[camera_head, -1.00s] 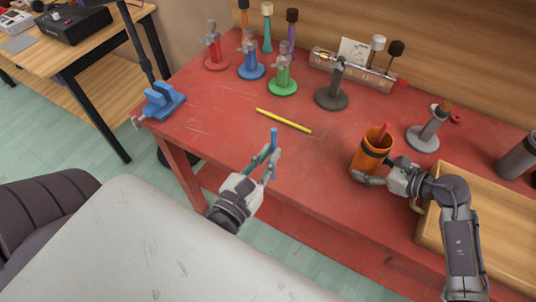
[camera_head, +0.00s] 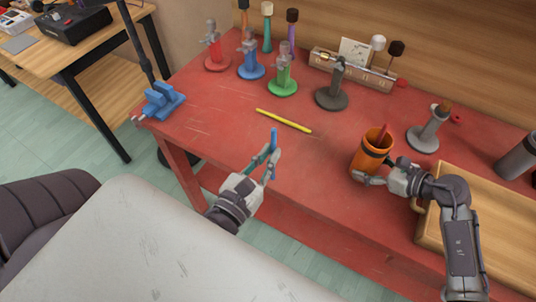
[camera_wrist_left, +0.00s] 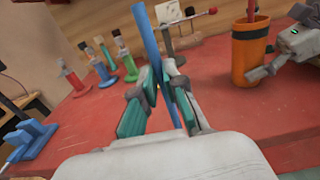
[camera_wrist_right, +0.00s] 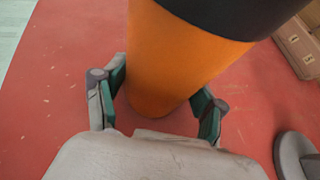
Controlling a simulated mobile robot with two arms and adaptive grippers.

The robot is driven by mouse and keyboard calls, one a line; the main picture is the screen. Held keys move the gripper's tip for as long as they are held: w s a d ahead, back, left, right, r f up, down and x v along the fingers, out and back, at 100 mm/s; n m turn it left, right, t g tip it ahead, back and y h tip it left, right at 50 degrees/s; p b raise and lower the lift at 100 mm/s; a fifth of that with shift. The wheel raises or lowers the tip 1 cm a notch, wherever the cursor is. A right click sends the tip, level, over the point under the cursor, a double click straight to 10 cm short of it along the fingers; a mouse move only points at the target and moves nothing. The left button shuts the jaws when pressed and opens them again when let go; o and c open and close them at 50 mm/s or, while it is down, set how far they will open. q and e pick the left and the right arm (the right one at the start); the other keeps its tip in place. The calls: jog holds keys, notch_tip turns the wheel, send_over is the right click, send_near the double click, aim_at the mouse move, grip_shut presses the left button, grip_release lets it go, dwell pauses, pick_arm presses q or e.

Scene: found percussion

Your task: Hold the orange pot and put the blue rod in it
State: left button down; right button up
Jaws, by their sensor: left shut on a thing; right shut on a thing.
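The orange pot (camera_head: 367,160) stands upright on the red table, with a dark band near its top and a red rod (camera_head: 381,135) in it. My right gripper (camera_head: 374,174) is shut around the pot's lower part; in the right wrist view its fingers press both sides of the orange wall (camera_wrist_right: 170,60). The blue rod (camera_head: 274,138) is held upright in my left gripper (camera_head: 270,165), in front of the table's front edge and left of the pot. In the left wrist view the blue rod (camera_wrist_left: 148,45) rises between the shut fingers (camera_wrist_left: 155,90).
A yellow rod (camera_head: 284,120) lies on the red table (camera_head: 215,115). Several coloured stands, including a green one (camera_head: 283,85), and a dark stand (camera_head: 332,97) are behind. A wooden board (camera_head: 490,215) lies at right; a blue vise (camera_head: 162,102) is at the left corner.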

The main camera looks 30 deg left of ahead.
pick_arm(q)
jog(key=w+d+r+m+g+h, duration=0.5)
jog(key=w+d+r+m+h, duration=0.4)
jog(key=w+d+r+h, duration=0.65)
notch_tip(320, 180, down, 7)
jog(key=d+y, duration=0.2)
jog(key=y, duration=0.1)
jog(key=shift+w+r, duration=0.2)
jog(key=shift+w, duration=0.25)
dwell(0.4)
jog(key=shift+r, duration=0.1)
jog(key=c, duration=1.2)
grip_release()
jog(key=shift+r, duration=0.2)
jog(key=shift+c, duration=0.2)
